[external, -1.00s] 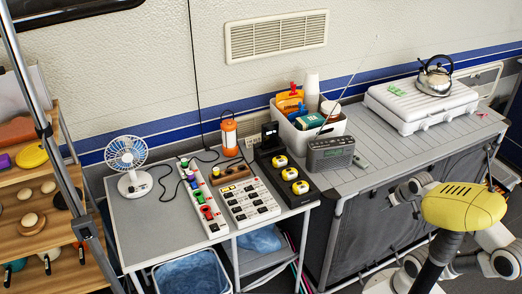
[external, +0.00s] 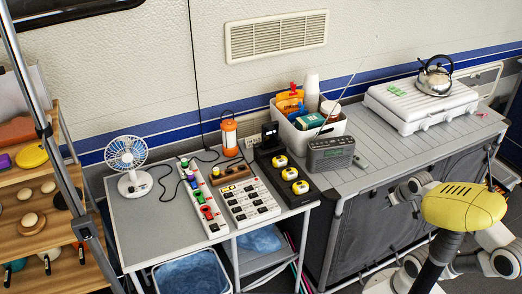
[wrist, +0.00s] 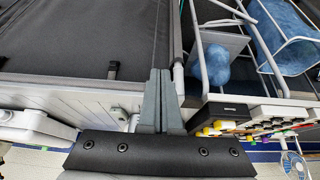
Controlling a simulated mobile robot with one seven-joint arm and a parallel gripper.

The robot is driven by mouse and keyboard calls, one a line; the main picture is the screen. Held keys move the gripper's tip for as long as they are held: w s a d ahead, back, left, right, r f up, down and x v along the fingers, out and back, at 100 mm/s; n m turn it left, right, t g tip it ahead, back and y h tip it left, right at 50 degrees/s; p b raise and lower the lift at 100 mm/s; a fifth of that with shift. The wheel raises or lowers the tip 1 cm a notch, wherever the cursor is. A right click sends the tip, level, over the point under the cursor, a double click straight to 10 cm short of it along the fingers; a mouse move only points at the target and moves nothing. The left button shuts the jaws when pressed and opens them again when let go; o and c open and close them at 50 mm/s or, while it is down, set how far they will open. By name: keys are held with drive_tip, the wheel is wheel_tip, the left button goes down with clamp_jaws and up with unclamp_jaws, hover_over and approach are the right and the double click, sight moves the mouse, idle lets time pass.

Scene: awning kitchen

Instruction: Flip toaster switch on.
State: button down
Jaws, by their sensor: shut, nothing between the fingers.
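A white panel with rows of black switches (external: 249,202) lies on the small grey table. A narrower white strip with green, blue and red switches or plugs (external: 203,198) lies to its left, and a black box with yellow knobs (external: 287,178) to its right. I cannot read any labels, so I cannot tell which switch is the toaster's. My gripper (wrist: 161,72) shows in the wrist view with its grey fingers together and empty. The wrist view looks inverted; the black box (wrist: 222,113) appears right of my fingers, apart from them. My gripper is not clearly visible in the external view.
A fan (external: 129,164), an orange lantern (external: 229,138), a small wooden switch block (external: 230,174) and loose cables share the small table. The grey counter at right holds a radio (external: 331,154), a white bin (external: 309,134), a white case (external: 420,104) and a kettle (external: 435,78).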

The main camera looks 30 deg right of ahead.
drive_tip(key=w+a+r+g+p, duration=0.1)
drive_tip(key=w+a+r+p, duration=0.6)
drive_tip(key=r, duration=0.3)
wheel_tip(320, 180, up, 4)
drive_tip(key=g+y+p, duration=0.1)
drive_tip(key=g+p, duration=0.4)
drive_tip(key=p, duration=1.3)
hover_over(260, 209)
drive_tip(key=d, duration=0.2)
drive_tip(key=shift+f, duration=0.2)
drive_tip(key=shift+f, duration=0.1)
drive_tip(key=f, duration=0.4)
drive_tip(key=a+f+b, duration=0.1)
drive_tip(key=f, duration=0.7)
drive_tip(key=shift+a+f, duration=0.2)
drive_tip(key=shift+f, duration=0.1)
drive_tip(key=shift+a+f, duration=0.1)
drive_tip(key=shift+f, duration=0.45)
